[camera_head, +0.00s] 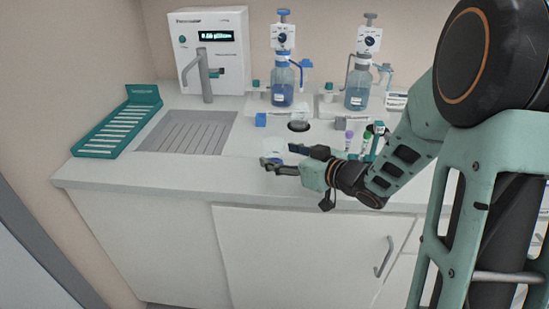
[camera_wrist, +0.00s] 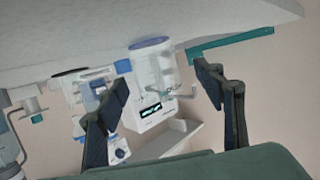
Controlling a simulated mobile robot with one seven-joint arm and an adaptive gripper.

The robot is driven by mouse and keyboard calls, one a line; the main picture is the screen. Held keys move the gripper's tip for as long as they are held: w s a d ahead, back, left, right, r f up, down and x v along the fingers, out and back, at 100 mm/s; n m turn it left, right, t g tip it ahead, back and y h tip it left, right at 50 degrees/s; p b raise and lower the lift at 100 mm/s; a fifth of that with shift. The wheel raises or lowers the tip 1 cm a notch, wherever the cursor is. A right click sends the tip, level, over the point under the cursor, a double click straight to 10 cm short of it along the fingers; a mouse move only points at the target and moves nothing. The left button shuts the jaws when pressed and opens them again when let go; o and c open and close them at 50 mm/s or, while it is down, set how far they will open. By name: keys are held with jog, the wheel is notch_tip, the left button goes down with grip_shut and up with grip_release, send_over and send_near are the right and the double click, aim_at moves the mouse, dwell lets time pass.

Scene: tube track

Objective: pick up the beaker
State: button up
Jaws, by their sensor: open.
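A clear glass beaker with a bluish tint (camera_head: 273,147) stands upright near the front of the white counter. My gripper partly hides it in the head view. In the wrist view, which is upside down, the beaker (camera_wrist: 152,62) shows beyond the fingers, roughly between the two fingertips. My gripper (camera_head: 279,158) is open, just in front of the beaker, with nothing between its fingers. Its two dark fingers also show spread apart in the wrist view (camera_wrist: 160,82). Whether a finger touches the beaker cannot be told.
A white water machine (camera_head: 213,25) stands behind a grey drain grid (camera_head: 186,136). A teal rack (camera_head: 120,123) lies at the left. Two dispenser bottles (camera_head: 282,85) (camera_head: 357,88) stand at the back. A small tube holder (camera_head: 372,146) is right of my gripper. The front left counter is clear.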

aim_at(281, 154)
jog(key=x, duration=0.4)
jog(key=shift+w+d, duration=0.1)
jog(key=shift+d, duration=0.05)
jog(key=shift+r, duration=0.1)
jog(key=c, duration=1.1)
